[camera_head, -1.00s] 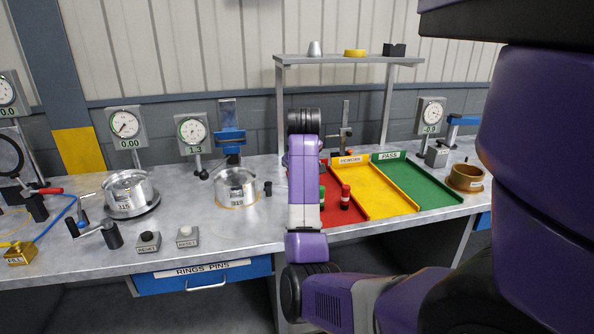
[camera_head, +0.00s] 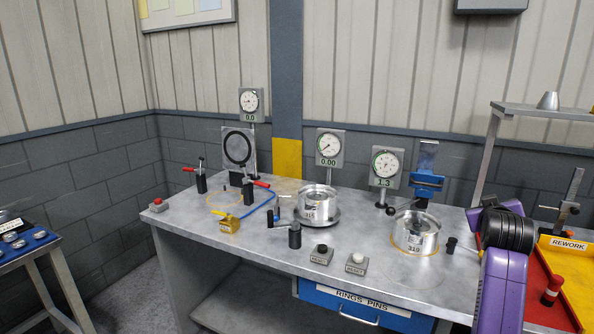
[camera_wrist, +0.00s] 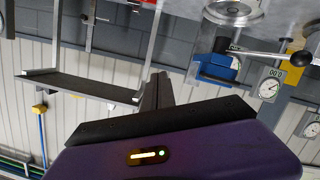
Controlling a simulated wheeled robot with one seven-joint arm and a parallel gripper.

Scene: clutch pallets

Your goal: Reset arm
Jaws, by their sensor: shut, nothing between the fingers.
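My arm shows at the right edge of the head view, a purple link with a black joint, over the red tray (camera_head: 546,296). My gripper (camera_wrist: 156,88) shows in the wrist view as dark fingers close together, with nothing between them. The wrist picture is upside down, with the bench at its top. The fingers point toward the wall and shelf and touch nothing that I can see. The fingers are out of the head view.
Metal parts marked 315 (camera_head: 317,206) and 319 (camera_head: 415,232) stand on the grey bench (camera_head: 268,254). Dial gauges (camera_head: 385,166) stand behind them. Two reset buttons (camera_head: 356,264) sit near the front edge. A shelf (camera_head: 552,112) rises at right. A blue side table (camera_head: 25,251) stands at left.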

